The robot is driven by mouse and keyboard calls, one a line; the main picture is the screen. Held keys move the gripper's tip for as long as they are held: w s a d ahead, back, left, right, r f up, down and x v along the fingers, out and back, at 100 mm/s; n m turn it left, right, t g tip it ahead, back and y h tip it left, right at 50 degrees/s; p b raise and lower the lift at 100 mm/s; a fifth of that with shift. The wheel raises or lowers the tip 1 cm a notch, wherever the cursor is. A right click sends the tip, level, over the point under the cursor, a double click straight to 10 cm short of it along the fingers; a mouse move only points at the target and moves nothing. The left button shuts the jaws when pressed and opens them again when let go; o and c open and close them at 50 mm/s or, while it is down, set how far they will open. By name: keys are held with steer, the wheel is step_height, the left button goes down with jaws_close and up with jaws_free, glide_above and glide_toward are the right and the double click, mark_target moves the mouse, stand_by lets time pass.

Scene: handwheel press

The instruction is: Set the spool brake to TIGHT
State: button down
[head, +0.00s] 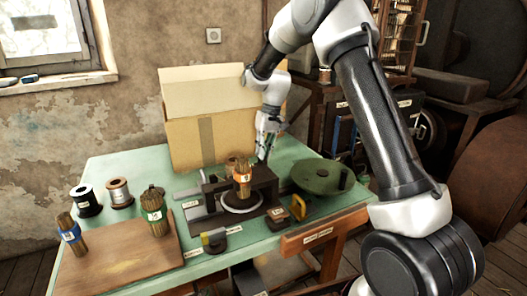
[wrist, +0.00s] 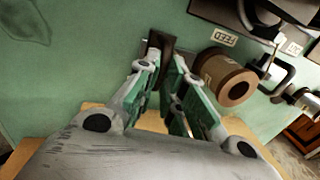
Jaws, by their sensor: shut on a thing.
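My gripper (head: 266,143) reaches down behind the press on the green table. In the wrist view my gripper (wrist: 164,72) has its two green-padded fingers closed around a dark, upright lever (wrist: 157,47), which appears to be the spool brake lever. In the head view the lever is hidden behind the gripper and press. No TIGHT marking is readable, so the brake's setting cannot be told.
The dark press (head: 266,185) stands in front of my gripper, with a bundle (head: 242,182) on it. A green handwheel (head: 318,177) is to the right. A cardboard box (head: 200,140) stands close behind. Loose spools (head: 120,193) and a wooden board (head: 110,268) are at left.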

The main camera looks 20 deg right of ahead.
steer(key=shift+s+a, duration=0.25)
steer(key=shift+a, duration=0.95)
steer(key=shift+s+a, duration=0.2)
steer(key=shift+a, duration=0.95)
steer(key=c, duration=1.5)
jaws_free()
steer(key=shift+a, duration=0.15)
steer(key=r, duration=0.4)
steer(key=d+r, duration=0.1)
steer(key=r, duration=0.3)
steer(key=d+r, duration=0.1)
steer(key=r, duration=0.2)
steer(key=shift+w+d+r, duration=0.2)
steer(key=shift+r, duration=0.2)
